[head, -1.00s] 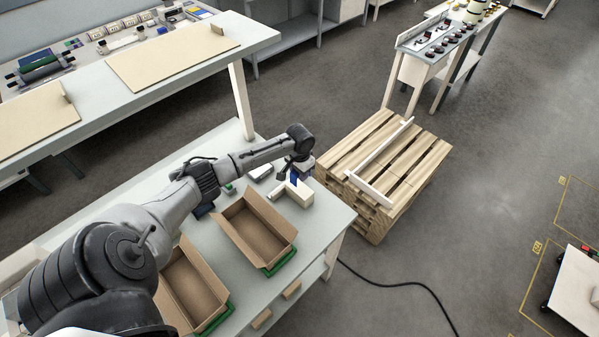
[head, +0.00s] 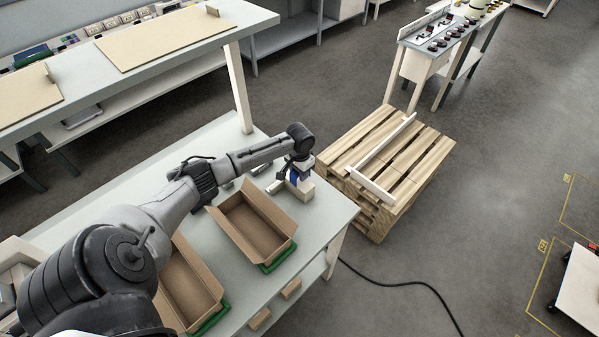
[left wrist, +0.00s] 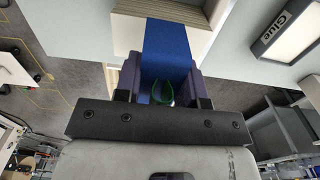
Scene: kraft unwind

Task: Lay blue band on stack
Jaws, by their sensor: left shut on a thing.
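The blue band (left wrist: 168,48) is a flat strip held between the purple-grey fingers of my left gripper (left wrist: 168,85). I cannot tell whether the band touches the stack all along. In the head view my left gripper (head: 298,170) is right at the stack (head: 302,189), near the table's far right corner, with a bit of the blue band (head: 292,177) showing. The gripper hides part of the stack. My right gripper is not in view.
Two open cardboard boxes (head: 280,215) with green under them stand on the grey table (head: 325,225), nearer to me. A box marked Glue (left wrist: 290,30) lies beside the stack. A wooden pallet (head: 425,165) stands on the floor to the right.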

